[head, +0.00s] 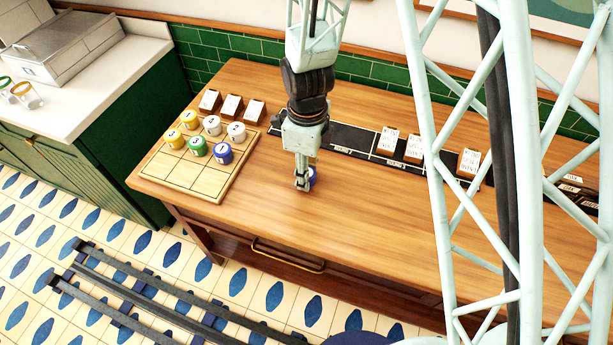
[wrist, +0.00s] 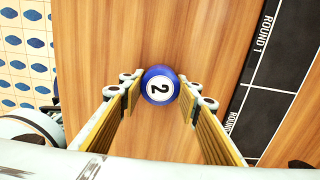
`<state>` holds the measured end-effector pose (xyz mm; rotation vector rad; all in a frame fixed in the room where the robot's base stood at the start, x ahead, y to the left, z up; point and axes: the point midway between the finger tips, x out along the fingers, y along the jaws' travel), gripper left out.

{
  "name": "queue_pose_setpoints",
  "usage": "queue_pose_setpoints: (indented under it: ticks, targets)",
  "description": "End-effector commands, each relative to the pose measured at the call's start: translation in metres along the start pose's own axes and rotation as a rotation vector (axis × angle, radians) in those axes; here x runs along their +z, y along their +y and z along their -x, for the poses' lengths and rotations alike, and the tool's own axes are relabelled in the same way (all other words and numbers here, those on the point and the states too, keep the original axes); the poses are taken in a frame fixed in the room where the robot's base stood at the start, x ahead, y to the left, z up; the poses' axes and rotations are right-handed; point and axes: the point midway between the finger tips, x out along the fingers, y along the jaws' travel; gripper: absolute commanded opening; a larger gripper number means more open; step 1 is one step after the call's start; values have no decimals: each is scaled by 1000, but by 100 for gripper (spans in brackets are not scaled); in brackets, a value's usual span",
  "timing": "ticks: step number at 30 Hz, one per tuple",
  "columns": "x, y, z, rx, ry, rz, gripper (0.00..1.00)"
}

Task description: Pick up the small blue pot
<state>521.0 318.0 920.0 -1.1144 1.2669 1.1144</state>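A small blue pot with a white top marked 2 (wrist: 160,85) stands on the wooden counter in the wrist view. In the head view this pot (head: 313,177) is partly hidden behind my gripper (head: 303,180). In the wrist view my gripper (wrist: 159,92) is open, pointing down, with one finger on each side of the pot. Another blue pot (head: 223,153) stands on the gridded wooden board at the left.
The gridded board (head: 176,178) also holds yellow, green and white pots. Small cards (head: 231,106) stand behind it. A black strip (head: 352,137) with more cards (head: 388,139) runs along the back. The front middle of the counter (head: 370,215) is clear.

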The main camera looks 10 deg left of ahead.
Motion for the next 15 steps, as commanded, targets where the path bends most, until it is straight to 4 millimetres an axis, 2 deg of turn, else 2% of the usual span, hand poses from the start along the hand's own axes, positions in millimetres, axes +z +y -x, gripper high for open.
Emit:
queue_pose_setpoints:
  ticks: [3, 15]
  targets:
    - [0, 0, 0, 0, 0, 0, 18]
    - [0, 0, 2, 0, 0, 0, 18]
